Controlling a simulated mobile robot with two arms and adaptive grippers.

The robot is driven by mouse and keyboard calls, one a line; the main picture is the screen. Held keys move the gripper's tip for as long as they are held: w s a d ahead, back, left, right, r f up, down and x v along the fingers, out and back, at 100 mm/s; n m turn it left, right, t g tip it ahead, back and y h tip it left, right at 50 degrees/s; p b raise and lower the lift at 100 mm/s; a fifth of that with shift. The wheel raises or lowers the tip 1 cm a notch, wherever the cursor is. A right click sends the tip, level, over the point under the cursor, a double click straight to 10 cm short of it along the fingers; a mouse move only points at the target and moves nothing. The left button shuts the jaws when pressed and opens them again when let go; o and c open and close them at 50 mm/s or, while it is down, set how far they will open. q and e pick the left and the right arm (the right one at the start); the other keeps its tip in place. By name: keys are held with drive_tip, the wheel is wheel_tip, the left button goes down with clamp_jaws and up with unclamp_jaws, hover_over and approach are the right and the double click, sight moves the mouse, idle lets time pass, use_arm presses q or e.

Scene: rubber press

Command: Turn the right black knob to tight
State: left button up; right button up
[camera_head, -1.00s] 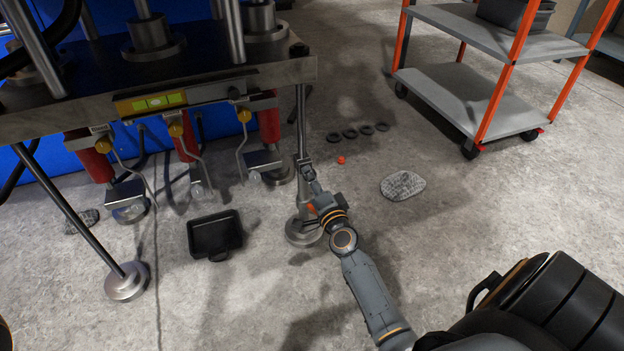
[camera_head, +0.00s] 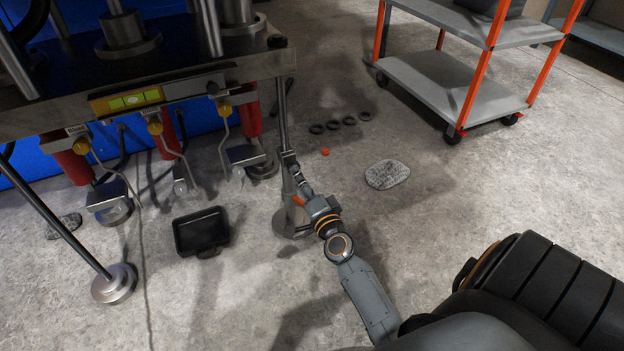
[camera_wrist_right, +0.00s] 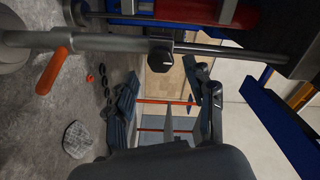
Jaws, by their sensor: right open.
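The black knob (camera_wrist_right: 161,55) is a faceted cap on the press's right-hand column (camera_wrist_right: 100,42). In the right wrist view it sits where the thick sleeve meets the thinner rod. My right gripper (camera_wrist_right: 167,78) is open, its two fingers spread on either side below the knob in that view. The knob lies ahead of the gap between them, and nothing is held. In the head view my right gripper (camera_head: 291,166) is beside the same column (camera_head: 282,115), and I cannot make out the knob clearly there. My left gripper is not in view.
An orange lever (camera_wrist_right: 54,71) sticks out from the column sleeve. A black tray (camera_head: 201,233) lies on the floor left of the column base. Several black rings (camera_head: 333,125), a small orange piece (camera_head: 325,151) and a grey speckled slab (camera_head: 387,174) lie right. A cart (camera_head: 440,85) stands behind.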

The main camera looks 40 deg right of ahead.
drive_tip(key=v, duration=0.8)
drive_tip(key=shift+d, duration=0.1)
